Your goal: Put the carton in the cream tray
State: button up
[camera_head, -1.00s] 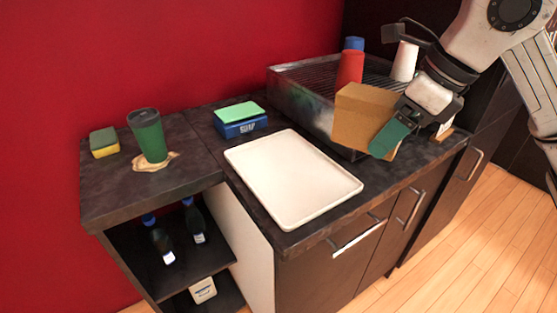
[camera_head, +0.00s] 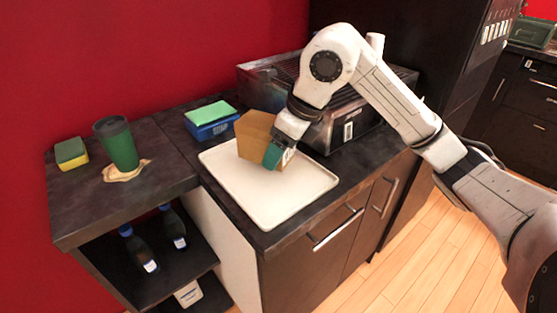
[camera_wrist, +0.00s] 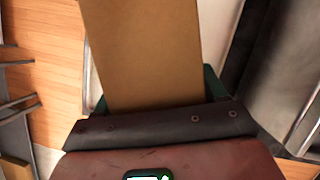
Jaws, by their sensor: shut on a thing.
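The carton (camera_head: 254,135) is a plain tan-brown box. My gripper (camera_head: 273,155) is shut on it, with a green finger against its lower right side in the head view. The carton is at the back part of the cream tray (camera_head: 268,206), over its surface; I cannot tell whether its bottom touches the tray. In the wrist view the carton (camera_wrist: 148,50) fills the middle, between the green fingers. The tray is flat, shallow and rimmed, and the rest of it is empty.
A blue box with a green top (camera_head: 211,120) stands behind the tray. A metal grill-topped unit (camera_head: 352,125) is to the right. On the left are a green cup (camera_head: 117,145) on a spill and a sponge (camera_head: 71,153).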

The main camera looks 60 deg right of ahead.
jog(key=shift+s+x, duration=0.2)
jog(key=shift+x, duration=0.75)
jog(key=shift+s+x, duration=0.2)
jog(key=shift+x, duration=0.75)
jog(key=shift+f, duration=0.4)
jog(key=o, duration=1.2)
jog(key=shift+r, duration=0.1)
jog(key=shift+r, duration=0.1)
jog(key=shift+r, duration=0.2)
jog(key=v, duration=1.1)
jog(key=shift+s+r, duration=0.25)
jog(key=shift+r, duration=0.05)
